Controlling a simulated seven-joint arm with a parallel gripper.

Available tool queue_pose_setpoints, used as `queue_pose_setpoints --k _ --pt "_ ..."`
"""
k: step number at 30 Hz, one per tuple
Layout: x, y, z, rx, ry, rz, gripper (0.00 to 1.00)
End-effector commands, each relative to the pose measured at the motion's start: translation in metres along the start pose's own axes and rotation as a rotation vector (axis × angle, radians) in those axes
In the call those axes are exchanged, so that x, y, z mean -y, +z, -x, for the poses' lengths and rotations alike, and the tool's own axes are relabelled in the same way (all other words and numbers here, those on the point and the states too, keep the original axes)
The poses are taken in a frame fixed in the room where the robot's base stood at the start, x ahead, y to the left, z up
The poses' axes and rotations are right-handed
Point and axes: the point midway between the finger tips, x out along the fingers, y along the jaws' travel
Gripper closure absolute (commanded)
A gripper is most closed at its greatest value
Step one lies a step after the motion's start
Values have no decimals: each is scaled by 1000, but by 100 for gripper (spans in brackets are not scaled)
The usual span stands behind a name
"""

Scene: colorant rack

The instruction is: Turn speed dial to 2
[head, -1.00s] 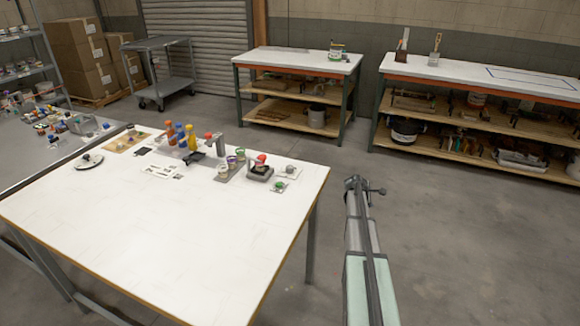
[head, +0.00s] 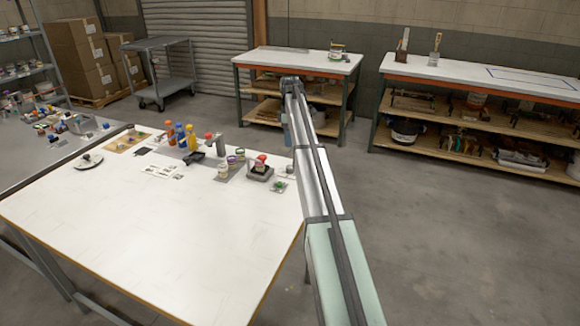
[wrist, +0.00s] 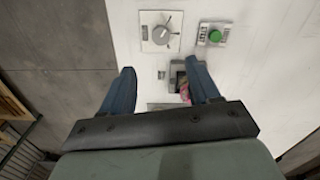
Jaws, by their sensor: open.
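The speed dial (wrist: 160,33) is a grey round knob with a pointer on a white square plate, near the top of the wrist view. Its scale marks are too small to read. My gripper (wrist: 159,67) is open, its two blue fingers apart and nothing held between them. The dial lies beyond the fingertips in that picture, and no contact shows. In the head view my arm reaches over the table's right edge and hides the dial. A green button (wrist: 215,36) on a small plate sits right of the dial; it also shows in the head view (head: 279,187).
A dark grey device (head: 259,173) with a red-topped item on it stands close by, partly behind my right finger in the wrist view. Small tubs (head: 232,162) and coloured bottles (head: 181,136) line the back of the white table (head: 150,235). The table's front is clear.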

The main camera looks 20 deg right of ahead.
Motion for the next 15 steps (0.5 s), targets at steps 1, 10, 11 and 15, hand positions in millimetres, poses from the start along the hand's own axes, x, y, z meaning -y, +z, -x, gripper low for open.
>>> queue_pose_setpoints --k 1,10,11,15 --pt "1 -1 -1 -1 -6 0 39" --pt "2 0 -41 0 -7 0 39" --pt "2 0 -47 0 -8 0 39" --pt "2 0 -72 0 -7 0 39"
